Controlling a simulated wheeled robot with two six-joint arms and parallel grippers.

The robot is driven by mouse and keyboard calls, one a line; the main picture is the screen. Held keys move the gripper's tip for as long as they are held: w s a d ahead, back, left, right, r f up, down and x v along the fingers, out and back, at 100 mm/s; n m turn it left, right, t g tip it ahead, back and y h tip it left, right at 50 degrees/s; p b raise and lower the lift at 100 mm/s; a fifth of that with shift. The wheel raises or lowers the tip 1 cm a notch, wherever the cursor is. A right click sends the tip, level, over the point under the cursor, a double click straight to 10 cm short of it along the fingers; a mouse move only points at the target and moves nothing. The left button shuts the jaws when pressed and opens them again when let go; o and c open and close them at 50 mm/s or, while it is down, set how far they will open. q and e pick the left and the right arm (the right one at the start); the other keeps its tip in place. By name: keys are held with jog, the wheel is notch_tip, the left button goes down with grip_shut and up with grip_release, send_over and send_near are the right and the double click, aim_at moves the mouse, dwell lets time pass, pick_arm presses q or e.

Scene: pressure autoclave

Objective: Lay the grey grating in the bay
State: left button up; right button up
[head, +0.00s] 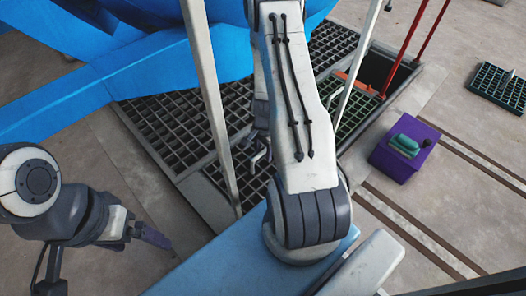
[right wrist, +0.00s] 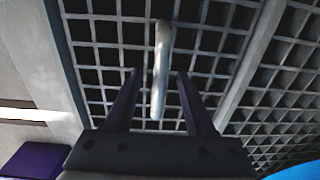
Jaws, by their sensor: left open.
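Grey gratings (head: 172,117) lie in a framed floor pit beside the blue structure. One lies under my right gripper (head: 258,152) and fills much of the right wrist view (right wrist: 105,45). I cannot tell for sure which one the task means. A dark open bay (head: 376,70) shows at the pit's far right end. In the right wrist view my right gripper (right wrist: 158,72) is open, with a pale bar (right wrist: 160,75) between its fingers and gaps on both sides. My left gripper (head: 155,238) is open and empty over bare floor. My right arm hides part of the pit.
A blue structure (head: 150,60) fills the upper left. Pale posts (head: 210,100) and red posts (head: 405,45) rise around the pit. A purple box (head: 400,160) with a green item on top stands to the right. A dark grating (head: 499,88) lies at far right.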

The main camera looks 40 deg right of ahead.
jog(key=shift+s, duration=0.1)
notch_tip(320, 180, up, 10)
jog(key=p, duration=0.9)
jog(key=shift+r+p, duration=0.25)
jog(key=shift+p, duration=0.05)
jog(key=shift+s, duration=0.1)
